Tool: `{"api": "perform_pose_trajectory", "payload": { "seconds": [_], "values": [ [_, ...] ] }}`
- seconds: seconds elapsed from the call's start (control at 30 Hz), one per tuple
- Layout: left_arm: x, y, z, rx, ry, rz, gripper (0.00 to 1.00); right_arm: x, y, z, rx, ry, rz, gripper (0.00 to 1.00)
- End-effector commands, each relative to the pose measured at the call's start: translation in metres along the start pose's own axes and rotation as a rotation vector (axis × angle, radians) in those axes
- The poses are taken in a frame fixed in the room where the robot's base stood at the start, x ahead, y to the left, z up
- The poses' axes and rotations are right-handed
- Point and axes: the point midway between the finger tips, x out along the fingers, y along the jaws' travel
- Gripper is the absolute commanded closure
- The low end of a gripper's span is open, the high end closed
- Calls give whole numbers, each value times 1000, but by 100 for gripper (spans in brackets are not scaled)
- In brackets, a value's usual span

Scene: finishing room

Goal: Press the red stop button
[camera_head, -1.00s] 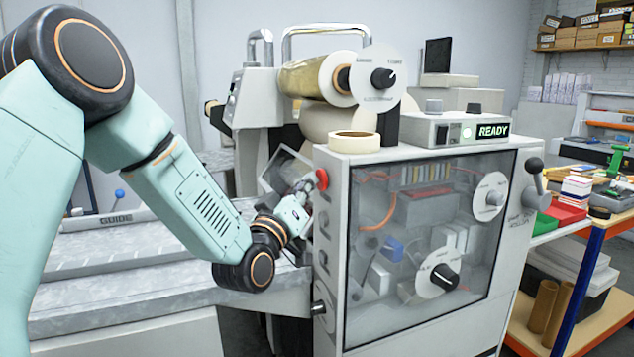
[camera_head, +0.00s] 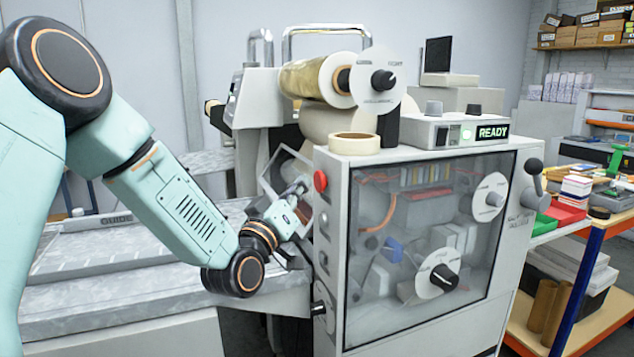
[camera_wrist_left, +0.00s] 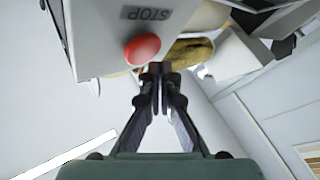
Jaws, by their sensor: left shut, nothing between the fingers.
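The red stop button (camera_head: 320,181) is on the upper left edge of the machine's pale housing. It also shows in the left wrist view (camera_wrist_left: 142,49), below an upside-down STOP label (camera_wrist_left: 146,13). My left gripper (camera_head: 303,187) is shut and empty, just left of the button in the head view, with a small gap apparent. In the left wrist view its closed fingertips (camera_wrist_left: 160,72) are beside the button's lower right; the exact distance is unclear. My right gripper is not in view.
The machine (camera_head: 334,250) has a clear front window and a lit green READY display (camera_head: 493,131). A tape roll (camera_head: 354,143) lies on its top. A tilted frame (camera_head: 277,160) stands close behind my left gripper. A grey conveyor bed (camera_head: 110,285) lies left.

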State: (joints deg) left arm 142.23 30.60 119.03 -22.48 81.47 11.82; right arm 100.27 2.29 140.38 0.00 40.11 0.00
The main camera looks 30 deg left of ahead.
Motion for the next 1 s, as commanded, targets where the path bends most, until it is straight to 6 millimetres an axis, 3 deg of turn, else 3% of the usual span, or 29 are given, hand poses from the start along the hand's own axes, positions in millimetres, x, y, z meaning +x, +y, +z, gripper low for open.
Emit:
{"api": "perform_pose_trajectory", "payload": {
  "seconds": [0.6,1.0],
  "values": [
    [-32,-24,-26,-3,-1,-3,100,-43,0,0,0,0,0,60],
    [-35,-25,-25,0,-1,0,100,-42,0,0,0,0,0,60]
  ]
}}
